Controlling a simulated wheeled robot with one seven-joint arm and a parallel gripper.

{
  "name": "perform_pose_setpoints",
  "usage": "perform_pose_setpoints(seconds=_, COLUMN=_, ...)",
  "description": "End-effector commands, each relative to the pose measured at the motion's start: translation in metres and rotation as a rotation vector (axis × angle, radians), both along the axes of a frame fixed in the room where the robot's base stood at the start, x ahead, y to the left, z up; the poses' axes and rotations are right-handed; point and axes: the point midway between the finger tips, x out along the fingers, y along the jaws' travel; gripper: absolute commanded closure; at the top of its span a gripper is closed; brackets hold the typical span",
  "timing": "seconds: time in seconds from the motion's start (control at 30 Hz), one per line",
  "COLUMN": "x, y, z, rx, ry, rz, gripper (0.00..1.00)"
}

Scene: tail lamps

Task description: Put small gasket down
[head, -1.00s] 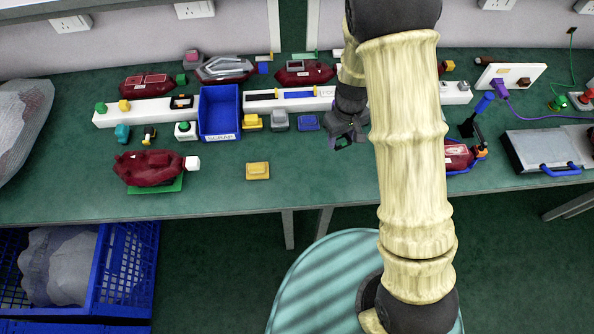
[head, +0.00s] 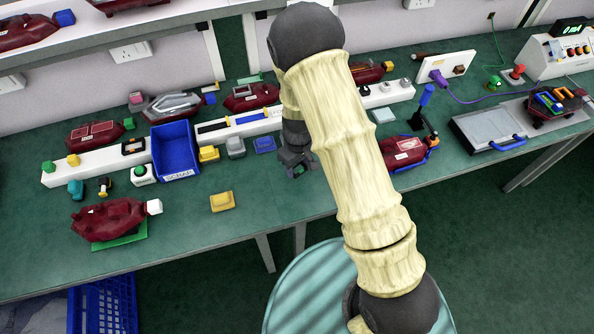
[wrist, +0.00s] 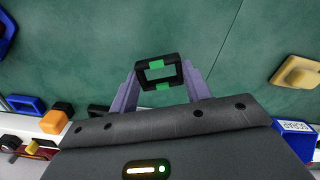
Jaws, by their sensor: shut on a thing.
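The small gasket (wrist: 172,57) is a black rectangular ring with green patches on its top and bottom bars. In the wrist view it sits between the purple fingers of my gripper (wrist: 159,76), which is shut on it. Green tabletop shows beyond it. In the head view my gripper (head: 298,170) hangs over the green table (head: 270,200), right of a small blue part. The gasket is too small and dark to make out there, and its height above the table cannot be told.
A blue bin (head: 176,153) stands left of my gripper, with yellow (head: 208,154), grey (head: 235,147) and blue (head: 265,144) parts beside it. A yellow block (head: 222,201) lies nearer the front. A dark red lamp (head: 404,152) lies to the right. The table front below my gripper is clear.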

Motion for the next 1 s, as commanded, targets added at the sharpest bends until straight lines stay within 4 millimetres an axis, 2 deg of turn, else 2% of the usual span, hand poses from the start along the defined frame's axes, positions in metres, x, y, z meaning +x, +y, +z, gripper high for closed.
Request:
perform_pose_setpoints(seconds=0.17, x=0.0, y=0.0, z=-0.002, rx=-0.001, ry=0.001, rz=-0.001, gripper=0.8)
perform_pose_setpoints(seconds=0.47, x=-0.001, y=0.0, z=-0.036, rx=0.0, ry=0.002, rz=-0.001, gripper=0.8)
perform_pose_setpoints(seconds=0.87, x=0.0, y=0.0, z=-0.042, rx=-0.001, ry=0.001, rz=-0.001, gripper=0.8)
perform_pose_setpoints(seconds=0.9, x=0.0, y=0.0, z=-0.04, rx=-0.001, ry=0.001, rz=-0.001, gripper=0.44)
perform_pose_setpoints(seconds=0.97, x=0.0, y=0.0, z=-0.04, rx=-0.001, ry=0.001, rz=-0.001, gripper=0.33)
perform_pose_setpoints(seconds=1.0, x=0.0, y=0.0, z=-0.04, rx=-0.001, ry=0.001, rz=-0.001, gripper=0.3)
